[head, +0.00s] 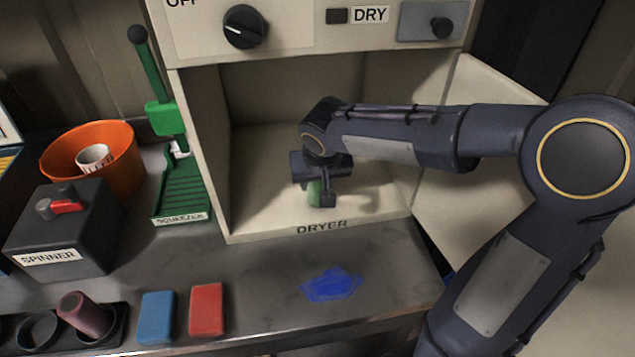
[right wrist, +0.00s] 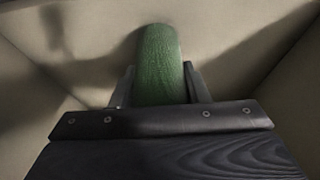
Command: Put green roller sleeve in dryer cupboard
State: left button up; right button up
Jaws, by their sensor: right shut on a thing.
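The dryer cupboard (head: 270,185) stands open, with its label on the front edge of its floor and its door swung out to the right. My right arm reaches in from the right. My right gripper (head: 322,197) is inside the cupboard, low over the floor. It is shut on the green roller sleeve (head: 314,192), which is mostly hidden by the gripper in the head view. In the right wrist view the green sleeve (right wrist: 160,65) sits between the two fingers, with pale cupboard walls around it. I cannot tell if the sleeve touches the floor. My left gripper is not in view.
The open door (head: 480,150) is behind my arm. On the bench are a spinner box (head: 65,225), orange bucket (head: 105,140), green squeezer (head: 182,190), blue block (head: 156,317), red block (head: 207,309), dark red sleeve (head: 84,314) in a holder, and blue paint patch (head: 331,285).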

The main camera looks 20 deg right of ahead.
jog(key=shift+f, duration=0.45)
jog(key=shift+f, duration=0.15)
jog(key=o, duration=1)
jog(key=shift+c, duration=0.2)
